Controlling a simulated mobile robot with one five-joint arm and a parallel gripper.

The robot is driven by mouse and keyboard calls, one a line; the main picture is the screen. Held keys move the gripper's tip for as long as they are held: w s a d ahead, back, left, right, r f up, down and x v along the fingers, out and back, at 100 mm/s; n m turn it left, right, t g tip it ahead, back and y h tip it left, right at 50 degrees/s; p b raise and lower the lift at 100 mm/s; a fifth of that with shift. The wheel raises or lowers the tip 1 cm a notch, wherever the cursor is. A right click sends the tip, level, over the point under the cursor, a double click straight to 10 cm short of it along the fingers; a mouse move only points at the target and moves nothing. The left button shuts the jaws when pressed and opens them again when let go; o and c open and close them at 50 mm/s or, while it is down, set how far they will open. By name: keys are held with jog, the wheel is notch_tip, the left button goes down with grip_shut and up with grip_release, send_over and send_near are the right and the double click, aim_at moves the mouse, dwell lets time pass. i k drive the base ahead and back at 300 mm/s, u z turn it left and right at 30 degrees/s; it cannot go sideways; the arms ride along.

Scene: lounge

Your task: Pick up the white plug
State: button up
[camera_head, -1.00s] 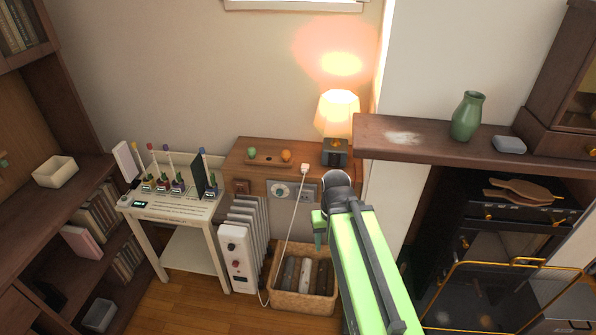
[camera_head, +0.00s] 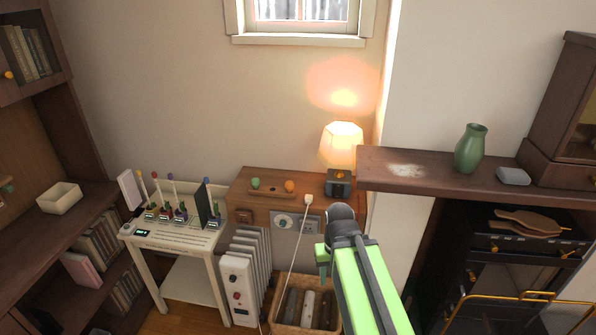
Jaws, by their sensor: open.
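The white plug (camera_head: 308,200) is a small white block at the front edge of the wooden cabinet (camera_head: 238,187), left of the lamp. A white cord (camera_head: 293,255) hangs from it down toward the heater and basket. My gripper (camera_head: 322,262) shows at the end of my green arm, below and slightly right of the plug and apart from it. It holds nothing that I can see. Its fingers are partly hidden by the arm.
A lit lamp (camera_head: 341,147) stands on the cabinet. A white heater (camera_head: 238,288) and a wicker basket (camera_head: 287,317) stand below. A white table (camera_head: 205,238) with several small devices is at left. A dark shelf (camera_head: 430,174) with a green vase (camera_head: 470,149) juts out at right.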

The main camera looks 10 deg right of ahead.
aim_at(308, 199)
jog(key=z, duration=0.25)
jog(key=k, duration=0.55)
jog(key=u, duration=2.5)
jog(key=i, duration=2.15)
jog(key=z, duration=4.3)
jog(key=i, duration=0.1)
jog(key=u, duration=1.85)
jog(key=i, duration=0.95)
jog(key=z, duration=0.05)
